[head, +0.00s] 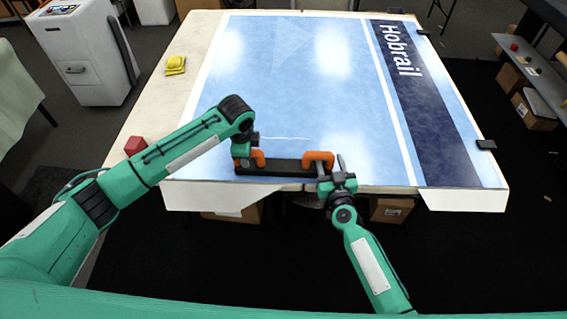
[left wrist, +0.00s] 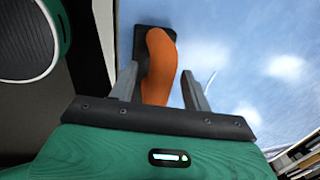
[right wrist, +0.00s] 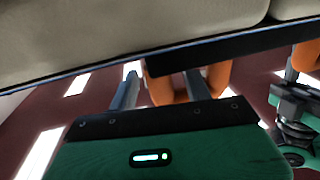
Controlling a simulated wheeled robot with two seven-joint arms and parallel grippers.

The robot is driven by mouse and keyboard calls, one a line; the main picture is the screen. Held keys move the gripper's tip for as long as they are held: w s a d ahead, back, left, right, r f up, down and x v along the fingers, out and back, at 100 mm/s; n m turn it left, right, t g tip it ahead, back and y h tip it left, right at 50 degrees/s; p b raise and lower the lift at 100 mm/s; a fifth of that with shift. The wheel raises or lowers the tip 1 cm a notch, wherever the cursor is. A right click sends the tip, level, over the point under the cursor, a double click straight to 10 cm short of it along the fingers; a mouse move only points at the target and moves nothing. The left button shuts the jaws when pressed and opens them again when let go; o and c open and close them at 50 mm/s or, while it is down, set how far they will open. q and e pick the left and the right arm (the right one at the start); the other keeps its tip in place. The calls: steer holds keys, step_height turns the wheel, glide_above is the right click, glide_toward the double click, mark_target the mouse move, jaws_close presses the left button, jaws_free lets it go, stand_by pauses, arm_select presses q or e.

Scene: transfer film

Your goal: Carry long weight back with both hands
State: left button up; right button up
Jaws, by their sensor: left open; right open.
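The long weight is a dark bar (head: 285,168) with an orange handle near each end. It lies crosswise at the table's near edge. My left gripper (head: 245,152) is at the left handle (head: 257,158); in the left wrist view its open fingers (left wrist: 160,72) stand on either side of the orange handle (left wrist: 158,85). My right gripper (head: 332,172) is at the right handle (head: 318,157); in the right wrist view its fingers (right wrist: 160,78) are apart, with an orange handle (right wrist: 165,90) between them. Whether either finger touches a handle cannot be told.
The table (head: 300,80) carries a blue printed sheet with a dark "Hobrail" band (head: 405,75). A yellow object (head: 175,65) and a red block (head: 135,146) sit on the left border. Black clips (head: 486,144) hold the right edge. The middle of the sheet is clear.

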arm_select(q)
steer(key=shift+f, duration=0.15)
arm_select(e)
steer(key=shift+w, duration=0.1)
arm_select(q)
jaws_close()
arm_select(e)
jaws_close()
stand_by(1.0)
arm_select(q)
steer(key=shift+w+r, duration=0.15)
steer(key=shift+r, duration=0.1)
arm_select(e)
steer(key=shift+w+r, duration=0.15)
steer(key=shift+r, duration=0.1)
